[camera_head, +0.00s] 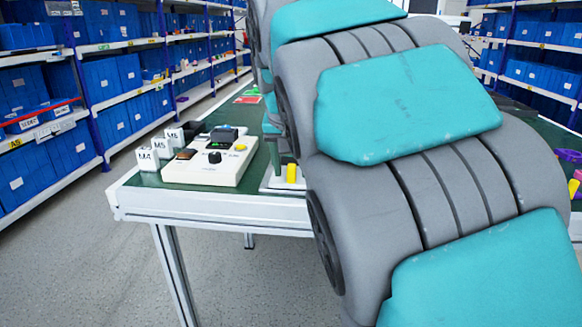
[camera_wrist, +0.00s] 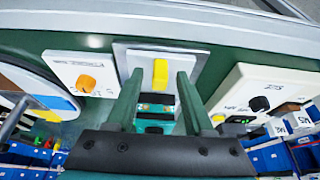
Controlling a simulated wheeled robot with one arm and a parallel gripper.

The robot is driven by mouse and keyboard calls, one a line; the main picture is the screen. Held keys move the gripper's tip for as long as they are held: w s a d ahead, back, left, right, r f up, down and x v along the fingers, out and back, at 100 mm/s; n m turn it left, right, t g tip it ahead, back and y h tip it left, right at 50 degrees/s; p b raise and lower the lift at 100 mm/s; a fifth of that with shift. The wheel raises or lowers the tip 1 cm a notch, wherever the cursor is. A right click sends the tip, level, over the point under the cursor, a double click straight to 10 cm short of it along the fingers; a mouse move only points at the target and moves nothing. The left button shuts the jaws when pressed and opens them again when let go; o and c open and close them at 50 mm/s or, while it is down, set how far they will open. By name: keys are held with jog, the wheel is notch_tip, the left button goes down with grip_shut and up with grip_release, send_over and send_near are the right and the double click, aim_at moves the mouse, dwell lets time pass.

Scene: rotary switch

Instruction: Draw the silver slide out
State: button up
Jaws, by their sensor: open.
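The silver slide (camera_wrist: 190,62) shows in the wrist view as a grey plate with an upright yellow handle (camera_wrist: 160,73) near the table's edge. In the head view the yellow handle (camera_head: 291,173) stands at the table's front, and my arm hides much of what is beside it. My gripper (camera_wrist: 159,72) is open and empty in the wrist view. Its two dark green fingers lie to either side of the handle in the picture, with a gap on each side. I cannot tell how far the fingertips are above the plate.
A white panel with a black knob (camera_wrist: 259,103) is right of the slide in the wrist view. A white panel with an orange knob (camera_wrist: 86,83) is on its left. White labelled blocks (camera_head: 147,159) stand at the table's left corner. The aisle floor (camera_head: 80,240) is clear.

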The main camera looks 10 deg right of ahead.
jog(key=d+v, duration=0.1)
jog(key=v, duration=0.6)
jog(key=shift+a+r, duration=0.15)
jog(key=shift+a, duration=0.4)
jog(key=shift+s, duration=0.1)
jog(key=s+d+f+n+g, duration=0.1)
jog(key=s+d+f+g, duration=0.1)
jog(key=s+f, duration=1.3)
jog(key=s+d+f+n+g+y, duration=0.1)
jog(key=s+f+g, duration=0.3)
jog(key=s+f, duration=1.1)
jog(key=shift+s+d+f+n, duration=0.3)
jog(key=shift+d+n, duration=0.3)
jog(key=shift+n, duration=0.2)
